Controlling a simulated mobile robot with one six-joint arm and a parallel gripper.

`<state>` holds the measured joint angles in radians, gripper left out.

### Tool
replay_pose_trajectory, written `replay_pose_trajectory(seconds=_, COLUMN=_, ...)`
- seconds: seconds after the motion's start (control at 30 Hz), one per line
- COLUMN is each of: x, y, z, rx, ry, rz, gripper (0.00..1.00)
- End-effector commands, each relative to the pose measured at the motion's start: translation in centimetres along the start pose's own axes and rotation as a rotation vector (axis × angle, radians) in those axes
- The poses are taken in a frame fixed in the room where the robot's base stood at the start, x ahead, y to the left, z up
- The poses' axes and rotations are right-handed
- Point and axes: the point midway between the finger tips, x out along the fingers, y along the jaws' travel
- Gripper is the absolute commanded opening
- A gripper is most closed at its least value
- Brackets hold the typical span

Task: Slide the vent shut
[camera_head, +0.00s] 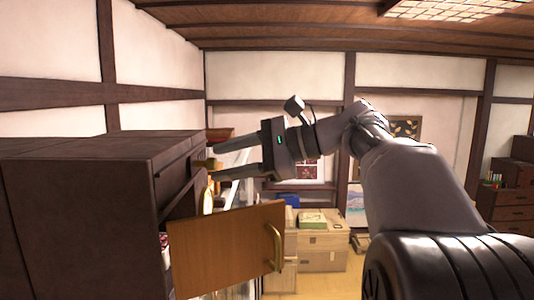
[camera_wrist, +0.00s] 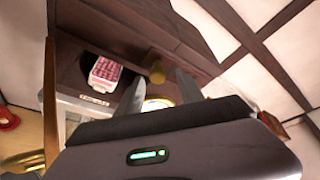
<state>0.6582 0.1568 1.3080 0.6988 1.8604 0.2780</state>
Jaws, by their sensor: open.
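My gripper (camera_head: 217,162) reaches left toward the front of a dark wooden cabinet (camera_head: 85,185); its two fingers are apart with nothing between them that I can see held.
A light wooden door (camera_head: 225,250) with a brass handle (camera_head: 276,248) hangs open below my gripper. Wooden crates (camera_head: 322,243) stand on the floor behind.

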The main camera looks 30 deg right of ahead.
Motion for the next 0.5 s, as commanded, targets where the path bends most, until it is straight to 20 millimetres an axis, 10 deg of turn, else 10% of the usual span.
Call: replay_pose_trajectory(seconds=0.5, x=-13.8, y=-0.1, z=-0.3, rx=0.001, ry=0.003, rz=-0.001, gripper=0.44)
